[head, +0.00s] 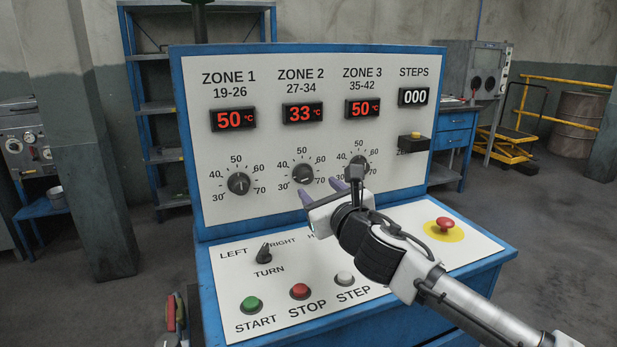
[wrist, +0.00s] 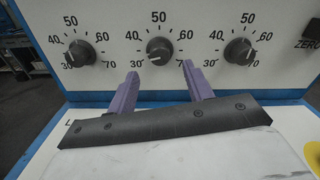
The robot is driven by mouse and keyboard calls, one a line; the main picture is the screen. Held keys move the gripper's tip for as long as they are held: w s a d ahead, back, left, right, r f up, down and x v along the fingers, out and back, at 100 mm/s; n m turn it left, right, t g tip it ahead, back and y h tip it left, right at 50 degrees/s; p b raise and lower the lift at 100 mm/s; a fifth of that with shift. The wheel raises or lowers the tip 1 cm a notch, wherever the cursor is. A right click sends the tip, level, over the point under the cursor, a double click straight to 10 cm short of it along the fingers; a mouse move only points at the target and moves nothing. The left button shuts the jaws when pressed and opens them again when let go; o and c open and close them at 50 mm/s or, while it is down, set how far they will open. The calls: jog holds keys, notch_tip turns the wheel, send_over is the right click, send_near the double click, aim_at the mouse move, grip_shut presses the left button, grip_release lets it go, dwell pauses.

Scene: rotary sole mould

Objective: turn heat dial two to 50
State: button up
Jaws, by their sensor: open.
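The zone 2 heat dial (head: 303,174) is a black knob on the upright panel, under the zone 2 display (head: 302,113), which reads 33 °C. In the wrist view the zone 2 dial (wrist: 160,51) sits in the middle, its white mark pointing to the lower left near 30. My gripper (head: 321,193) is open and empty, just in front of and a little below the dial. In the wrist view its two purple fingers (wrist: 160,75) stand apart on either side below the knob, not touching it.
The zone 1 dial (head: 238,183) and zone 3 dial (head: 359,166) flank it; both displays read 50 °C. Below, the sloped desk carries a turn switch (head: 265,254), green start button (head: 252,304), red stop button (head: 299,291), step button (head: 345,279) and red emergency button (head: 445,224).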

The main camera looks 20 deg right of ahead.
aim_at(307, 178)
jog(key=w+p, duration=0.1)
jog(key=w, duration=0.5)
jog(key=shift+w+a, duration=0.15)
jog(key=shift+w, duration=0.1)
jog(key=c, duration=1)
